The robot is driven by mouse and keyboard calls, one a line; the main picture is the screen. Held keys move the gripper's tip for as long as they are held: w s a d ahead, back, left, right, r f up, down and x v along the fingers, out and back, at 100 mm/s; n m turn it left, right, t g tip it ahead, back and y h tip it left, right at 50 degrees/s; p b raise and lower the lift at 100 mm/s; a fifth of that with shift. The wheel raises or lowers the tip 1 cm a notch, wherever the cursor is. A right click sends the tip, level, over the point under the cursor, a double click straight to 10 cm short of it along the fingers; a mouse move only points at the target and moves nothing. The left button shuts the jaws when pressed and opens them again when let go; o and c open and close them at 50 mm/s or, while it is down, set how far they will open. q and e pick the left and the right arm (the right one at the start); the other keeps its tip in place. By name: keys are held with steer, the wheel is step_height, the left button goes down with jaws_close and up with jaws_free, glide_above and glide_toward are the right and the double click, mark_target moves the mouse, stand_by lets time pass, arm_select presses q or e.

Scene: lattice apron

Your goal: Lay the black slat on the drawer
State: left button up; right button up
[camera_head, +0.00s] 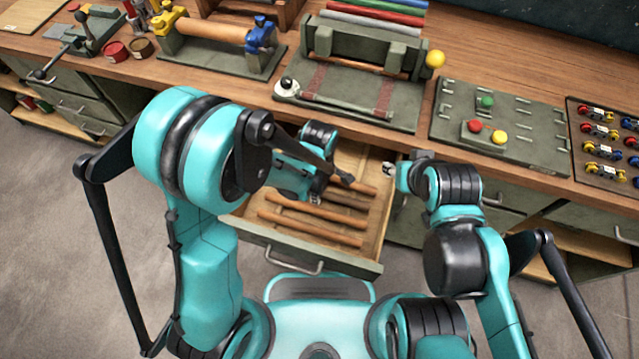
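The drawer (372,262) is pulled open below the bench, and several brown wooden slats (310,226) lie across its inside. One slat near the middle looks darker than the others, but I cannot make out a clearly black slat. My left arm reaches over the drawer's left part. Its gripper (314,199) is low over the slats and mostly hidden by my own arm, so I cannot tell whether it is open or holds anything. My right gripper (387,170) is at the drawer's right edge, small in view, and its fingers are not clear.
The wooden bench top (440,60) carries a green press-like fixture (362,50), a roller stand (215,30), and a green board (540,120) with red, yellow and green knobs. A dark tray (610,160) of small coloured parts is at far right. Grey floor is free at left.

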arm_select(q)
step_height(320, 180, up, 12)
stand_by(0.4)
